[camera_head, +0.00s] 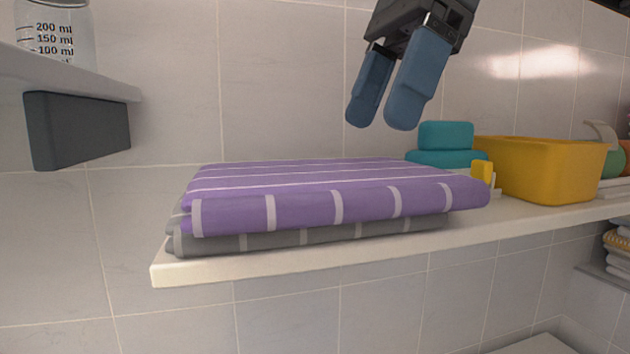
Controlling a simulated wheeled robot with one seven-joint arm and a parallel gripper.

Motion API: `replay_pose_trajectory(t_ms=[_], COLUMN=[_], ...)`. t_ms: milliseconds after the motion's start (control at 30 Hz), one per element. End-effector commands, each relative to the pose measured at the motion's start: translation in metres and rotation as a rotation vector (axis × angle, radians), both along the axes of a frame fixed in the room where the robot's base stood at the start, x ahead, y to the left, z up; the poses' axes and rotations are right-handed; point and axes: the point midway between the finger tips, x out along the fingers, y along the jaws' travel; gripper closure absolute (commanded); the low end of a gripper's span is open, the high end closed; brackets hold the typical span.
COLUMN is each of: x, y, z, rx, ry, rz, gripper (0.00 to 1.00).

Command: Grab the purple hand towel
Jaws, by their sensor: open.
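The purple hand towel (335,190) has white stripes and lies folded flat. It rests on top of a folded grey towel (330,235) near the left end of a white shelf. My gripper (384,122) is above the purple towel, over its right half, pointing down. Its two blue fingers are apart, with nothing between them. A gap shows between the fingertips and the towel.
Teal stacked items (447,145) and a yellow bin (545,168) stand to the right on the white shelf (300,262). A higher shelf (75,75) with a measuring jar (55,32) is at the upper left. A tiled wall is behind.

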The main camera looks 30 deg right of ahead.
Motion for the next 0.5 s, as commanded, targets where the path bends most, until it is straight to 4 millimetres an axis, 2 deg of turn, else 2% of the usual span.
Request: replay_pose_trajectory(t_ms=[267, 500], x=[0.001, 0.003], y=[0.014, 0.031], z=[-0.023, -0.053], rx=[-0.001, 0.002], ry=[0.002, 0.002], rz=[0.002, -0.001], gripper=[0.30, 0.30])
